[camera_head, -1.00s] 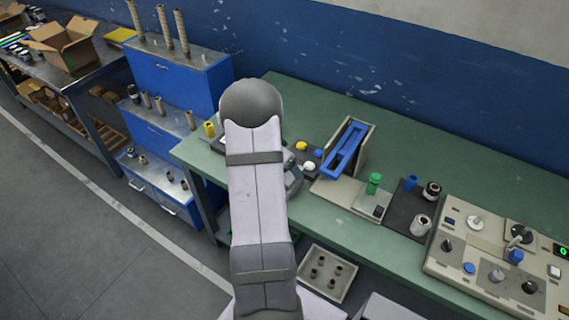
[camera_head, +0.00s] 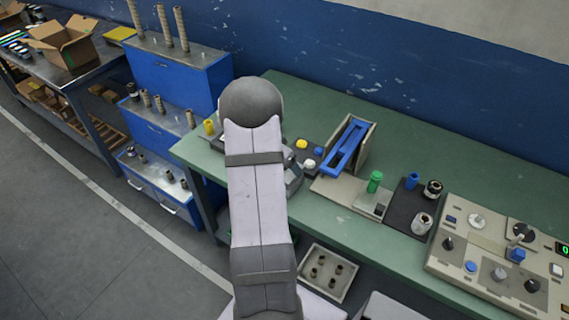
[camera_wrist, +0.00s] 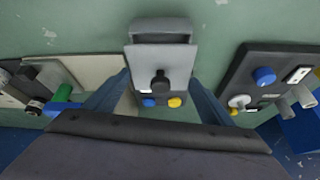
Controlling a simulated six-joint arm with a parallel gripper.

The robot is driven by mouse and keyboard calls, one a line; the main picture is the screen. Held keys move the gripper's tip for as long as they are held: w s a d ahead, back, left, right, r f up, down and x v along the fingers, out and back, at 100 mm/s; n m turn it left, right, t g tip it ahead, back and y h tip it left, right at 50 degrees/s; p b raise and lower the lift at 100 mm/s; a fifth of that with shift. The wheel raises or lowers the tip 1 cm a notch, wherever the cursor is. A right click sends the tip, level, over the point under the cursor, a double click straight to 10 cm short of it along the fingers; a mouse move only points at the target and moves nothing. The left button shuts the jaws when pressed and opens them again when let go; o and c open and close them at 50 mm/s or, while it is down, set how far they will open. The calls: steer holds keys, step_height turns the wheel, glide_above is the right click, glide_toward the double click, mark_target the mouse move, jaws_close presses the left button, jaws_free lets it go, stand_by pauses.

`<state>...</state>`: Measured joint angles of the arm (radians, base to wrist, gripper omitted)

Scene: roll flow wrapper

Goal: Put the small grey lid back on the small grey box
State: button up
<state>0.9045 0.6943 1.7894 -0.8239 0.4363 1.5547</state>
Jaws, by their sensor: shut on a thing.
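In the wrist view, the small grey lid (camera_wrist: 147,62) is a light grey plate with a dark knob, and it is between my fingers. My gripper (camera_wrist: 162,88) is shut on it; one bluish finger shows on each side. The small grey box (camera_wrist: 164,25) shows just beyond the lid, with a dark gap between its far part and the plate. I cannot tell whether lid and box touch. In the head view, my arm hides the lid and box, and only a bit of my gripper (camera_head: 292,180) shows.
A dark panel (camera_head: 312,147) with yellow, blue and white knobs lies close to my gripper. A blue tilted frame (camera_head: 346,147), a green cylinder (camera_head: 375,182) and a control panel (camera_head: 490,262) stand to the right. The green table (camera_head: 430,155) is bare at the back.

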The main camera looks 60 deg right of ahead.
steer(key=shift+f+b, duration=1.45)
steer(key=shift+b, duration=1.5)
stand_by(1.5)
stand_by(0.4)
steer(key=o, duration=1.7)
steer(key=shift+o, duration=0.3)
steer(key=shift+r, duration=0.1)
steer(key=shift+r+p, duration=2.3)
steer(key=shift+r, duration=1.65)
